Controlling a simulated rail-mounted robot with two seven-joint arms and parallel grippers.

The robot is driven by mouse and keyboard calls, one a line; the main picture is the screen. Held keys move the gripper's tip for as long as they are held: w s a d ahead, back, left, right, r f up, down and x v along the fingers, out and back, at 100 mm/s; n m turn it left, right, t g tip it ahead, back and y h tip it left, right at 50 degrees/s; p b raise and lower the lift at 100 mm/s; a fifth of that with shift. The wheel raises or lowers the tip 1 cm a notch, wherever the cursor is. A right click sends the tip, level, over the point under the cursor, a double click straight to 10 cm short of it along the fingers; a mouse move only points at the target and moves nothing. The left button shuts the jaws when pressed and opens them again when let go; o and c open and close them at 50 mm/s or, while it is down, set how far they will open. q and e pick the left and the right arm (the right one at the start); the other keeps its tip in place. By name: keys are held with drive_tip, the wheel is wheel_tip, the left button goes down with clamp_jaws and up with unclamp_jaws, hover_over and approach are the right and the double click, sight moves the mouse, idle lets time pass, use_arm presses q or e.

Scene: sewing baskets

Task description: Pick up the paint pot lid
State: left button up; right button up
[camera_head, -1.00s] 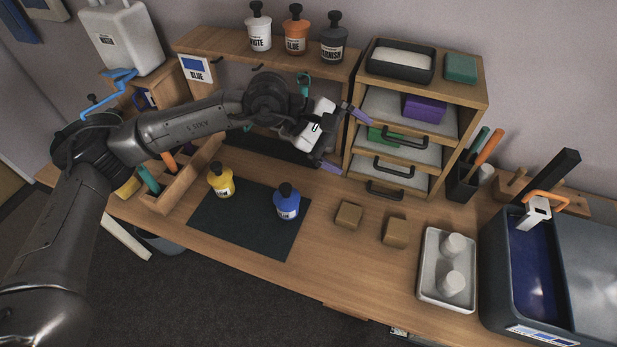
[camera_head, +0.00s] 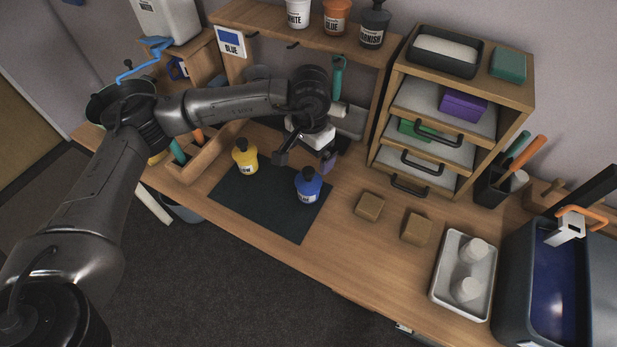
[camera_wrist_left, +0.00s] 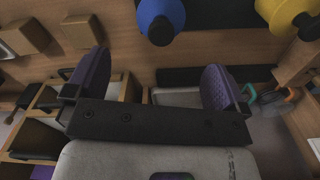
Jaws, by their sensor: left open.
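The blue paint pot (camera_head: 307,192) stands upright on the dark mat (camera_head: 265,205), with its black knobbed lid (camera_head: 309,173) on top. The yellow paint pot (camera_head: 245,163) stands left of it on the mat, also with a black lid (camera_head: 241,144). My left gripper (camera_head: 304,160) is open and empty just behind the blue pot, close to its lid. In the left wrist view, the gripper's purple finger pads (camera_wrist_left: 155,82) are wide apart. The blue pot (camera_wrist_left: 160,12) and its lid (camera_wrist_left: 161,31) lie beyond them. My right gripper is not in view.
White, orange and dark pots (camera_head: 336,15) stand on the shelf behind. A drawer unit (camera_head: 450,115) is at the right rear. Two wooden blocks (camera_head: 369,207) and a white tray (camera_head: 463,275) are right of the mat. A wooden tool holder (camera_head: 205,160) is at left.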

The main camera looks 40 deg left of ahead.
sight(308, 171)
use_arm(q)
wheel_tip(308, 171, down, 4)
drive_tip(key=shift+f, duration=0.25)
drive_tip(key=shift+s+f, duration=0.2)
drive_tip(key=shift+f, duration=2.45)
drive_tip(key=shift+c, duration=0.2)
drive_tip(key=c, duration=0.8)
drive_tip(key=shift+r, duration=0.1)
drive_tip(key=shift+c, duration=0.2)
